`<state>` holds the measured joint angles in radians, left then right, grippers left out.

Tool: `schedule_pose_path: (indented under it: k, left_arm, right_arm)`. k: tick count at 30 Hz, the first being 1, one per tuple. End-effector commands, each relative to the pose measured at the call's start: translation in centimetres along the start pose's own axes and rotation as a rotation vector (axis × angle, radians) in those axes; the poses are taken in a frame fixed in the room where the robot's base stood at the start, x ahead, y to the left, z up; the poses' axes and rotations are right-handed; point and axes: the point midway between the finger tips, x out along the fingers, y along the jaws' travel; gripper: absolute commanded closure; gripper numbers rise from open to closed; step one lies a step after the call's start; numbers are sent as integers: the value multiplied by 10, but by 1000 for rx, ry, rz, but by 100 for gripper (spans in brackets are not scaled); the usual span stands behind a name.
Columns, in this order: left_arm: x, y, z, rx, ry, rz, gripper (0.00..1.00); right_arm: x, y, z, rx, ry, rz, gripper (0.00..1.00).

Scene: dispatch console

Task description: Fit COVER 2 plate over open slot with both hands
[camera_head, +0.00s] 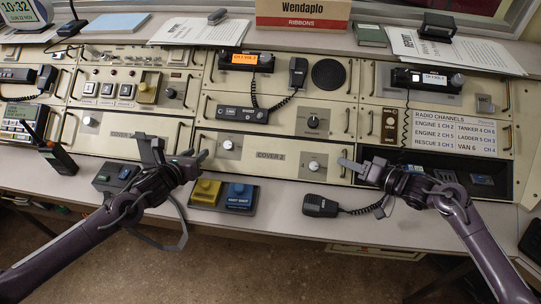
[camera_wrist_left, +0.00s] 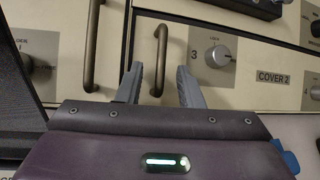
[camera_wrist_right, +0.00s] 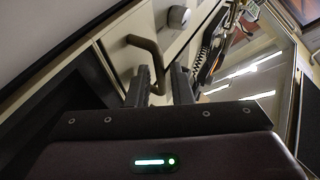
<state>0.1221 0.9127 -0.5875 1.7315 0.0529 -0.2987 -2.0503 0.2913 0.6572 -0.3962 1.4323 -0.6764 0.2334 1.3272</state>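The COVER 2 plate (camera_head: 270,167) is a cream panel with a knob near each end, low in the middle of the console. Its label also shows in the left wrist view (camera_wrist_left: 287,82). It looks about level with its neighbours; I cannot tell whether it is fully seated. My left gripper (camera_head: 177,153) is at its left end, fingers open either side of a bronze handle (camera_wrist_left: 160,62) with gaps visible. My right gripper (camera_head: 364,167) is at its right end, fingers open around another handle (camera_wrist_right: 148,50). A dark recess (camera_head: 425,160) lies right of the plate, partly behind my right arm.
Yellow and blue button boxes (camera_head: 238,197) sit on the ledge below the plate. A hand microphone (camera_head: 320,206) with a coiled cord lies near my right gripper. A handheld radio (camera_head: 58,157) stands at left. Radios and another microphone (camera_head: 298,72) are above.

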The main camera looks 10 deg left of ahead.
Motion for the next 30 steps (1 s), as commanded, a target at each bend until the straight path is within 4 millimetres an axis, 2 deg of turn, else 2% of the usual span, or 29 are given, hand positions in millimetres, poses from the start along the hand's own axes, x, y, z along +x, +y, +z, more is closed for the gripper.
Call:
schedule_pose_path:
  k: [2,7,10,30]
  left_arm:
    - [0,0,0,0,0,0,67]
    - [0,0,0,0,0,0,87]
    - [0,0,0,0,0,0,100]
    - [0,0,0,-1,0,1,100]
  right_arm:
    - [0,0,0,0,0,0,80]
    - [0,0,0,0,0,0,100]
    - [0,0,0,0,0,0,100]
    - [0,1,0,1,0,1,100]
